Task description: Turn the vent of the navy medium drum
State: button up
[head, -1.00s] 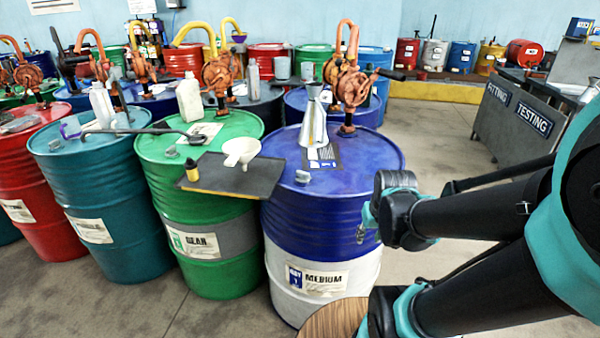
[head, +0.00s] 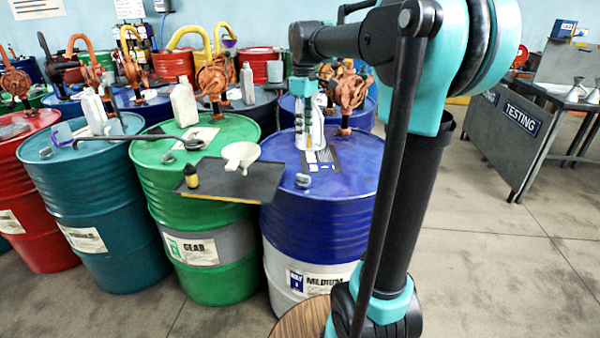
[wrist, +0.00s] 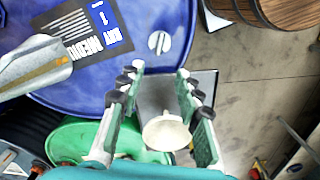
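The navy medium drum (head: 350,185) stands in the middle of the head view, with a blue top and a white lower half with a MEDIUM label (head: 320,280). Its vent, a small grey knob (head: 303,180), sits near the front left of the top. In the wrist view the vent (wrist: 159,42) shows just past the gap between my fingertips. My gripper (wrist: 159,70) is open and empty, pointing down above the drum top. In the head view it hangs in front of the metal jug and is partly hard to make out.
A metal jug (wrist: 40,65) stands on the drum beside a label sheet. A dark tray (head: 225,180) holding a white funnel (head: 240,154) and a small yellow-and-black bottle (head: 190,177) adjoins on the green drum (head: 165,155). An orange pump (head: 350,92) stands behind.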

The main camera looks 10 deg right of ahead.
aim_at(304, 175)
notch_tip(304, 175, down, 16)
jog(key=shift+r, duration=0.2)
dwell(0.4)
grip_shut()
